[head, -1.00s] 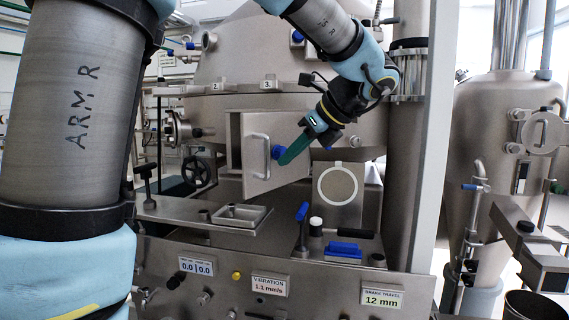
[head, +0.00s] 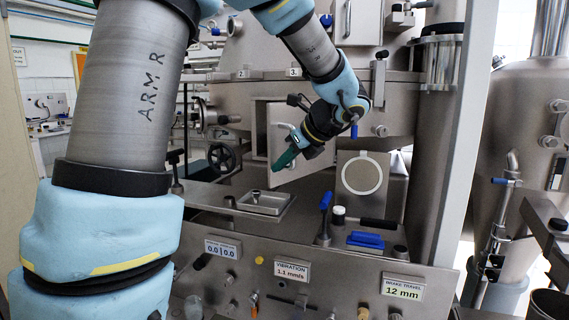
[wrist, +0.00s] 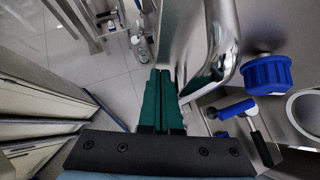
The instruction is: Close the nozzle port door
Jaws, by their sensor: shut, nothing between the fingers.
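The nozzle port door (head: 308,112) is a grey metal panel on the front of the large vessel. It stands ajar, with a dark gap along its left side. Its bar handle (head: 280,132) is partly hidden behind my gripper in the head view. In the wrist view the curved handle (wrist: 226,45) is just right of the fingers. My gripper (head: 284,162) has green fingers, shut and empty, pointing down and left in front of the door. The fingers also show together in the wrist view (wrist: 161,85). I cannot tell whether they touch the door or handle.
A blue knob (wrist: 267,75) is right of the handle in the wrist view. Below the door are a shallow metal tray (head: 265,203), a blue-handled lever (head: 325,205) and a blue block (head: 365,240). A vertical post (head: 453,130) stands to the right.

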